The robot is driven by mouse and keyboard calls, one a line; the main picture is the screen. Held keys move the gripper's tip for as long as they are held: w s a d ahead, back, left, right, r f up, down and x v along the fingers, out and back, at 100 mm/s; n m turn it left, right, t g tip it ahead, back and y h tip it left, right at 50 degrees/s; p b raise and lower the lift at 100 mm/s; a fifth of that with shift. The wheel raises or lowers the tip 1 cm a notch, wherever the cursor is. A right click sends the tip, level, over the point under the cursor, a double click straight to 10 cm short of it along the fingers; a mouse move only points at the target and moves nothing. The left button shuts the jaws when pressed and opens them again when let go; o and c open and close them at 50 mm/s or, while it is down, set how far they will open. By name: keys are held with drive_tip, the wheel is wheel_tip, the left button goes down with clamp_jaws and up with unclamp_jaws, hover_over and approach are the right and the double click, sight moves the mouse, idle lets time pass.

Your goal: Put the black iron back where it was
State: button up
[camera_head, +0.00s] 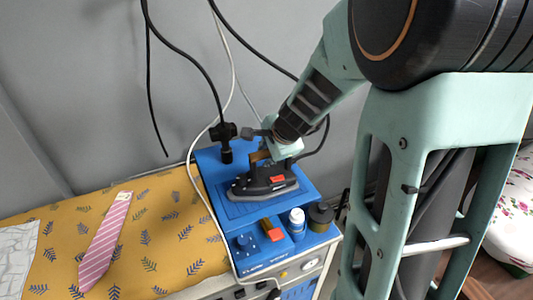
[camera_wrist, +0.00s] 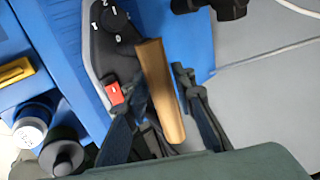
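The black iron (camera_head: 265,178), with a red part on its side, rests on the blue ironing station (camera_head: 217,169). In the wrist view the black iron (camera_wrist: 108,65) shows its dial and red button, with its brown handle (camera_wrist: 160,90) running between my fingers. My gripper (camera_head: 264,148) is at the handle from above and behind. In the wrist view my gripper (camera_wrist: 163,90) has one dark finger on each side of the handle, both close to it. Whether they press on it cannot be told. The iron's underside is hidden.
Left is a yellow leaf-patterned board (camera_head: 165,225) with a pink striped tie (camera_head: 106,243). Cables hang behind.

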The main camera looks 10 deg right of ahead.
drive_tip(key=shift+o, duration=1)
drive_tip(key=shift+r, duration=0.15)
drive_tip(key=p+v, duration=0.7)
drive_tip(key=v, duration=0.5)
